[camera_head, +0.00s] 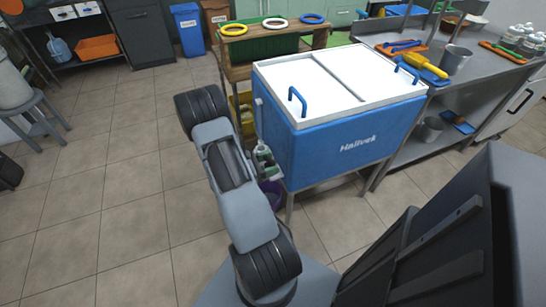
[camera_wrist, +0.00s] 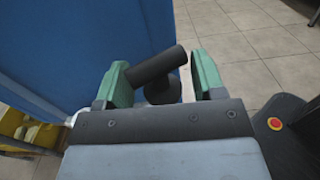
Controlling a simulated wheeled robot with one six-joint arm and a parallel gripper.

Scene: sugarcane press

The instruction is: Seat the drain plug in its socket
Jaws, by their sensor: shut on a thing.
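The black plug (camera_wrist: 156,68), with a round bar and a round part beneath it, sits between the green fingers of my gripper (camera_wrist: 161,75) in the wrist view. My gripper is shut on it. In the head view my gripper (camera_head: 264,158) is low beside the left end of the blue cooler (camera_head: 345,145), and the plug cannot be made out there. The cooler's blue wall (camera_wrist: 80,45) fills the upper left of the wrist view, close to the left finger. The drain socket cannot be made out in either view.
A purple bucket (camera_head: 271,192) stands under the cooler. A wooden stand (camera_head: 238,68) with coloured rings is behind, with a yellow crate (camera_head: 245,108) low on it. A steel table (camera_head: 460,80) with tools is at the right.

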